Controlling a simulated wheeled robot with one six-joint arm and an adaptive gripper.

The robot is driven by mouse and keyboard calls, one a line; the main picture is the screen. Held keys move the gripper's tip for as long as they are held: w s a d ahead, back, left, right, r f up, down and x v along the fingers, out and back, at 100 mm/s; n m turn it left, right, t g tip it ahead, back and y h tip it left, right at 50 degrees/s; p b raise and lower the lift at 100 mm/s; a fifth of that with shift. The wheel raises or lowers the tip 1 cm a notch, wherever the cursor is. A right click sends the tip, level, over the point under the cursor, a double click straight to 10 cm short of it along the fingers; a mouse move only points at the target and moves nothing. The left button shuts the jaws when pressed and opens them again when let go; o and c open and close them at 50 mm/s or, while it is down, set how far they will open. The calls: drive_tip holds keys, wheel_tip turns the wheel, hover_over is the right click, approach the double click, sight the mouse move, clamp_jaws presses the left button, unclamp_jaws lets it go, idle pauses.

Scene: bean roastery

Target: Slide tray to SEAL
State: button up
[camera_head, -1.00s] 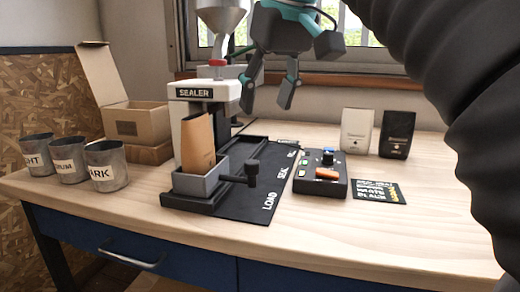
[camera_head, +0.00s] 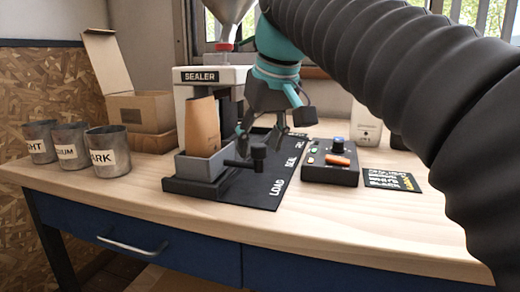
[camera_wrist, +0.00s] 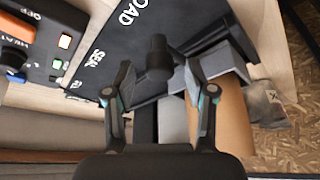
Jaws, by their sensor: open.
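The grey tray (camera_head: 190,168) sits on the black track (camera_head: 250,192) at the LOAD end, with a brown paper bag (camera_head: 203,125) upright in it. A black handle with a round knob (camera_head: 259,152) sticks out from the tray's right side. In the wrist view the knob (camera_wrist: 158,55) lies ahead of my fingertips, roughly centred between them. My gripper (camera_head: 258,140) is open and empty, close to the knob; I cannot tell whether it touches. It also shows open in the wrist view (camera_wrist: 158,75). The SEAL mark lies farther along the track, behind LOAD.
The white sealer (camera_head: 202,76) stands behind the tray. A control box (camera_head: 330,165) with an orange switch sits right of the track, beside a dark card (camera_head: 390,180). Labelled metal cups (camera_head: 108,150) and an open carton (camera_head: 138,111) stand left. The table's front strip is clear.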

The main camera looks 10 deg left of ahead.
drive_tip(key=shift+w+a+f, duration=0.1)
drive_tip(key=shift+f, duration=0.25)
